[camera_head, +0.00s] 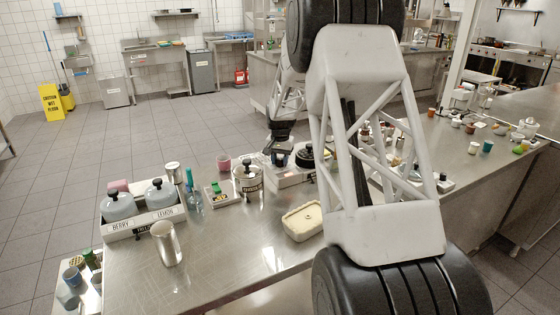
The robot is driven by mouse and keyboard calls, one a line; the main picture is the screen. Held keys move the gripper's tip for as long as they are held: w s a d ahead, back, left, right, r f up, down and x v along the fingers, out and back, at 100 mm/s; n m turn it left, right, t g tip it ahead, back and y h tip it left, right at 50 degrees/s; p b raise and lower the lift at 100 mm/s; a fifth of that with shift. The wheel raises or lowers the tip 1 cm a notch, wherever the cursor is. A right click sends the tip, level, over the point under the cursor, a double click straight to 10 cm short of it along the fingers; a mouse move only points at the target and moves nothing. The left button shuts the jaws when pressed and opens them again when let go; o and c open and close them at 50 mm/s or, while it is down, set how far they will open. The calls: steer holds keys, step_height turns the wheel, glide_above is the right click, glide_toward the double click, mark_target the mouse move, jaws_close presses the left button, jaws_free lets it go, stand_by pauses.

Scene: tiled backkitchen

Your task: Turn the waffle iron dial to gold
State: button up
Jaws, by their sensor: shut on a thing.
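The waffle iron (290,177) appears to be the white-based appliance with a black round top (306,156), on the steel counter near the middle of the view. My arm covers its right side. My gripper (279,159) points down at the left part of this appliance. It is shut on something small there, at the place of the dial. The dial is hidden by the fingers and too small to make out, so its setting and the gold mark cannot be read.
A lidded steel pot (247,181) stands just left of my gripper. A cream tub (303,221) sits in front. Further left are a bottle (193,195), a labelled two-jar holder (145,226) and a steel cup (167,244). The counter's front middle (235,255) is bare.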

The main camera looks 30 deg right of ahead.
mark_target(280, 159)
stand_by(0.3)
steer(key=o, duration=0.9)
steer(key=shift+r, duration=0.1)
steer(key=shift+r, duration=3.85)
